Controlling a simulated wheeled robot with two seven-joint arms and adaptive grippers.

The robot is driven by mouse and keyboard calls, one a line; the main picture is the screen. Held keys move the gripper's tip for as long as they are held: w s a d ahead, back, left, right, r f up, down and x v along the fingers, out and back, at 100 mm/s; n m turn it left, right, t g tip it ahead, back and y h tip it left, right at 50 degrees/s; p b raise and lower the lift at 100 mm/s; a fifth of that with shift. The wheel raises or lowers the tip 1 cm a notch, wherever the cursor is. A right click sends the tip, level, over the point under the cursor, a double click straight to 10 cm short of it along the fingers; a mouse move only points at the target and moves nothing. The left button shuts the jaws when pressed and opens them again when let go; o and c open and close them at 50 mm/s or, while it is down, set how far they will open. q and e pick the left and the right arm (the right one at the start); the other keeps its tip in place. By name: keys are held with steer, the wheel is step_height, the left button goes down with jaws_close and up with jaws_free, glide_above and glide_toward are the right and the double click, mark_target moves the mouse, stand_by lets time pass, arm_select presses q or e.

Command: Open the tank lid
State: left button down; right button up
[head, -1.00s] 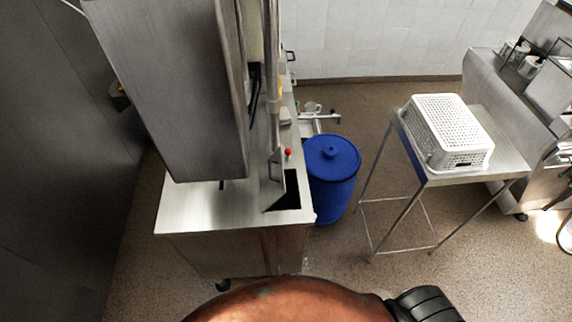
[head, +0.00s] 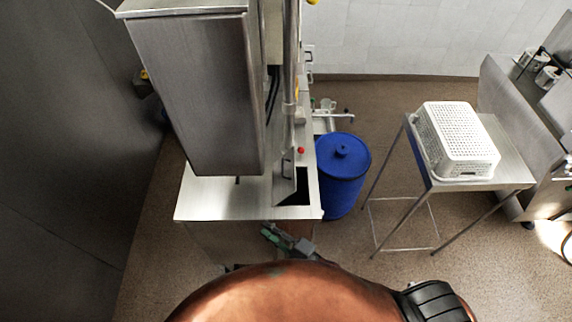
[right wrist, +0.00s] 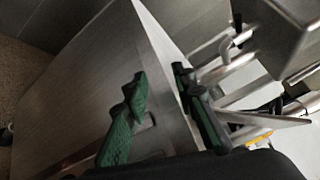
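A steel machine (head: 205,200) stands at left centre with a flat top and a large tall steel box (head: 200,95) above it. A dark opening (head: 300,192) lies in its top, beside a slanted steel plate with a small handle (head: 287,168). I cannot tell which part is the tank lid. My right gripper (head: 270,235), with green fingertips, is in front of the machine's near edge. In the right wrist view my right gripper (right wrist: 162,112) is open, its green fingers apart, with a steel edge between them in the picture. I see nothing held. My left gripper is not in view.
A blue barrel with a round lid (head: 343,152) stands right of the machine. A white perforated basket (head: 458,140) sits upside down on a steel table (head: 495,160). A red button (head: 301,150) is on the machine. Floor between barrel and table is clear.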

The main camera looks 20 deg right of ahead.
steer(key=w+d+r+m+t+h, duration=0.1)
steer(key=w+r+m+t+h, duration=0.25)
steer(key=r, duration=0.25)
steer(key=w+d+r+m+t+h, duration=0.1)
steer(key=w+r+m+t+h, duration=0.1)
steer(key=w+r+m, duration=0.3)
steer(key=m+g+h, duration=0.2)
steer(key=m+h, duration=0.5)
steer(key=h, duration=0.2)
glide_toward(283, 160)
steer(key=shift+w+a+n+t+p, duration=0.25)
steer(key=shift+a+p, duration=0.15)
steer(key=shift+a, duration=0.3)
steer(key=shift+w+d+f+h, duration=0.2)
steer(key=shift+d+h, duration=0.2)
steer(key=shift+h, duration=0.15)
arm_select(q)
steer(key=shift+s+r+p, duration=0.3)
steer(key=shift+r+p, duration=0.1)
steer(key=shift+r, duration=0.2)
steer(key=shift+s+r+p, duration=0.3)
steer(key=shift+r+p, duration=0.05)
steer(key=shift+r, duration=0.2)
arm_select(e)
steer(key=x, duration=0.7)
steer(key=shift+w+d+f, duration=0.1)
steer(key=shift+w+f, duration=0.1)
steer(key=shift+f, duration=0.1)
jaws_close()
